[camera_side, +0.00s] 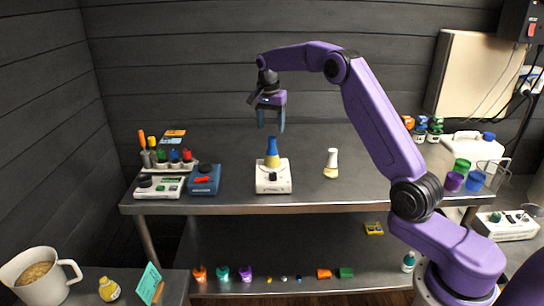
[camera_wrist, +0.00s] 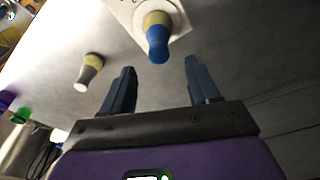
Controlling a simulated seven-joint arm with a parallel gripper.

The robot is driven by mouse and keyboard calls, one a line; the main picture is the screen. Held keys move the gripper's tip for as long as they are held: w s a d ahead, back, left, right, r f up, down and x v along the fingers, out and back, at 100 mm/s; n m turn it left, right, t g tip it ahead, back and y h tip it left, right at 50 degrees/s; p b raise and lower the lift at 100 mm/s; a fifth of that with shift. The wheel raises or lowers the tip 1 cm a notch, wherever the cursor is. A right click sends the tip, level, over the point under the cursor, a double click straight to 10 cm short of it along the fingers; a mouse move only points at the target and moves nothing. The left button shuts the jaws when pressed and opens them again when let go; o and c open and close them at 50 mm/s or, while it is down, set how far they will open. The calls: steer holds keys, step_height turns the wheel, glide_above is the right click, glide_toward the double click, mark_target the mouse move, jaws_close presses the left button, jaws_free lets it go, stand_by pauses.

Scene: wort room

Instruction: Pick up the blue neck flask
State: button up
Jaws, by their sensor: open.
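The blue neck flask (camera_side: 272,150) stands upright on a small white device (camera_side: 273,181) near the middle of the table. Its lower part is yellowish and its neck is blue. In the wrist view the flask (camera_wrist: 157,38) is at the top, beyond the fingertips and between their lines. My gripper (camera_side: 270,122) is open and empty, pointing down above the flask and apart from it. Its two blue-grey fingers show in the wrist view (camera_wrist: 160,72).
A white-necked flask (camera_side: 331,163) stands to the right of the device. To the left are a blue device (camera_side: 204,179), a white device (camera_side: 159,187) and a rack of small bottles (camera_side: 174,160). Coloured cups (camera_side: 453,181) stand at the right. The table (camera_side: 235,155) behind the flask is clear.

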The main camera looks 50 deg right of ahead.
mark_target(272, 138)
steer(key=shift+w+d+f, duration=0.1)
steer(key=shift+d+f, duration=0.1)
steer(key=shift+f, duration=1.55)
steer(key=shift+d+f, duration=0.15)
steer(key=shift+f, duration=1.6)
jaws_close()
